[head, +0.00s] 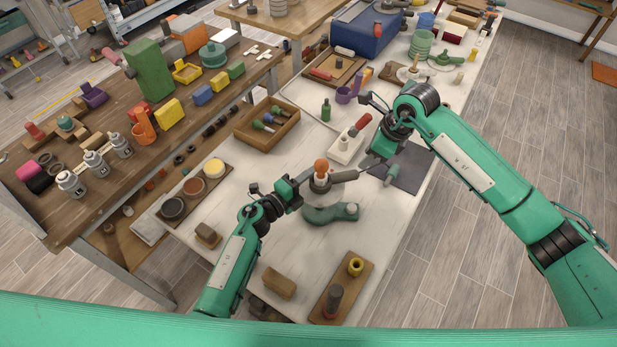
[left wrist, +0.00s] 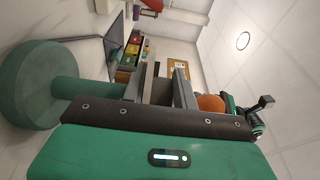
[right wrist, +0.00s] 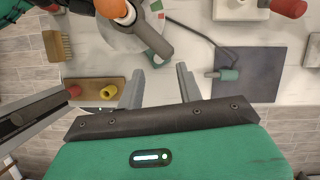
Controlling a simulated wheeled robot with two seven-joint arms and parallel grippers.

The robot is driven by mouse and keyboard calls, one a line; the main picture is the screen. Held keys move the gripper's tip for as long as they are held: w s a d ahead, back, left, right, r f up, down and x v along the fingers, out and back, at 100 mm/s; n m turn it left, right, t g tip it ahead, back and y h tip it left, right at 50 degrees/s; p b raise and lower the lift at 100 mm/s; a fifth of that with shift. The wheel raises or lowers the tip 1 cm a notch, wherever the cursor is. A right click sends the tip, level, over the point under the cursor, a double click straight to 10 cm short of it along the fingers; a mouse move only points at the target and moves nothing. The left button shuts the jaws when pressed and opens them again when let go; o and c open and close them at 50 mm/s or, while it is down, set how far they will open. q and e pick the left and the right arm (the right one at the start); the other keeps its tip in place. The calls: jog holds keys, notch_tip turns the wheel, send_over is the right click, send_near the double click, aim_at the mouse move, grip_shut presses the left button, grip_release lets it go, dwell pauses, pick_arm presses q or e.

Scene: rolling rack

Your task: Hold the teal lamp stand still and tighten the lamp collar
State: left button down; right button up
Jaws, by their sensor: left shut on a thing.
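The teal lamp stand (head: 322,214) stands upright on the white bench, with an orange bulb (head: 321,168) on top. It also shows in the left wrist view (left wrist: 32,85). My left gripper (head: 312,181) is shut on the stand's upper part below the bulb; the exact contact is partly hidden. The grey lamp collar sits under the bulb, and its lever shows in the right wrist view (right wrist: 154,40). My right gripper (right wrist: 160,78) is open, its fingertips just short of the lever's end, with nothing visible between them. It is right of the stand in the head view (head: 364,168).
A dark mat (head: 408,170) with a teal-handled tool lies to the right. A white block with a red handle (head: 358,126) stands behind. A wooden tray (head: 266,128) is at back left. A board (head: 328,307) with a yellow ring and wooden blocks are nearer.

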dwell(0.3)
jog(key=shift+w+a+f, duration=0.1)
jog(key=shift+a, duration=0.1)
jog(key=c, duration=0.7)
jog(key=w+a+m+g, duration=0.1)
jog(key=w+a+f+m+g+h, duration=0.1)
jog(key=w+a+m, duration=0.1)
jog(key=w+a+f+m+g+h, duration=0.1)
jog(key=w+a, duration=0.1)
jog(key=shift+w+a+m, duration=0.1)
jog(key=shift+a+m, duration=0.1)
jog(key=shift+m, duration=0.1)
grip_shut()
jog(key=w+r+m+g+h, duration=0.1)
jog(key=w+r+m+h, duration=0.2)
jog(key=w+r+m, duration=0.25)
jog(key=s+f, duration=0.6)
jog(key=f, duration=0.5)
jog(key=shift+d+f, duration=0.15)
jog(key=shift+d, duration=0.3)
